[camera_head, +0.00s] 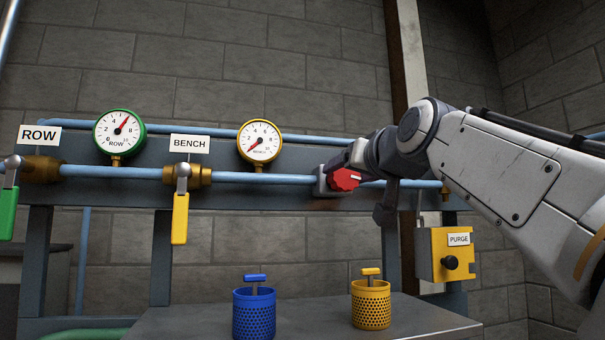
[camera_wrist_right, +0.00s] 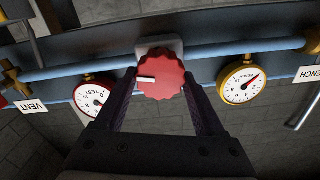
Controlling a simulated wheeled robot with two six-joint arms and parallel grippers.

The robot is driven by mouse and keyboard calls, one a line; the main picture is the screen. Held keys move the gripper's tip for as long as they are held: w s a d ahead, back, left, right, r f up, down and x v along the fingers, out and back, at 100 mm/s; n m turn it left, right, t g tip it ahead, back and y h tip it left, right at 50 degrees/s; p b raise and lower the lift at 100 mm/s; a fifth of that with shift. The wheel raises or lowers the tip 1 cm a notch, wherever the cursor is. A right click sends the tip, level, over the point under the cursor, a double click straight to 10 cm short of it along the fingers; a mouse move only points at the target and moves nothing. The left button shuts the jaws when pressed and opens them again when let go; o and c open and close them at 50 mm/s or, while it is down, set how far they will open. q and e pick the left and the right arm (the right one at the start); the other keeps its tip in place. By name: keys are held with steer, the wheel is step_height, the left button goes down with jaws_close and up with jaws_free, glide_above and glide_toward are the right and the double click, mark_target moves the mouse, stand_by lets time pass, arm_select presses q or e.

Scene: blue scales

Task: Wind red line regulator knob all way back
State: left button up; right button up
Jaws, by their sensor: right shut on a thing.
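The red regulator knob (camera_head: 345,180) is a scalloped wheel on a grey body on the blue pipe, right of the BENCH gauge. It also shows in the right wrist view (camera_wrist_right: 166,84), with a white mark pointing left. My right gripper (camera_wrist_right: 164,92) is shut on the knob, one dark finger on each side. In the head view the gripper partly hides the regulator. The red-rimmed TEST gauge (camera_wrist_right: 93,97) shows partly in the wrist view; in the head view my arm hides that area. My left gripper is not in view.
The yellow BENCH gauge (camera_head: 259,142) has its needle at lower left. The green ROW gauge (camera_head: 119,133) points to upper right. A yellow valve handle (camera_head: 180,218) hangs down. A blue basket (camera_head: 254,313) and a yellow basket (camera_head: 371,304) stand below; a PURGE box (camera_head: 437,262) is at right.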

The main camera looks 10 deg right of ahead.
steer(key=shift+n, duration=0.3)
steer(key=n+b, duration=0.1)
steer(key=n, duration=0.2)
steer(key=shift+a+n+b, duration=0.1)
steer(key=shift+n+b, duration=0.3)
steer(key=n+b, duration=0.1)
steer(key=n, duration=0.4)
steer(key=shift+a, duration=0.15)
steer(key=n, duration=0.3)
steer(key=n+b, duration=0.1)
steer(key=n, duration=0.2)
steer(key=shift+a+f, duration=0.1)
steer(key=shift+f, duration=0.1)
steer(key=n+b, duration=0.1)
steer(key=n, duration=0.4)
steer(key=shift+f, duration=0.1)
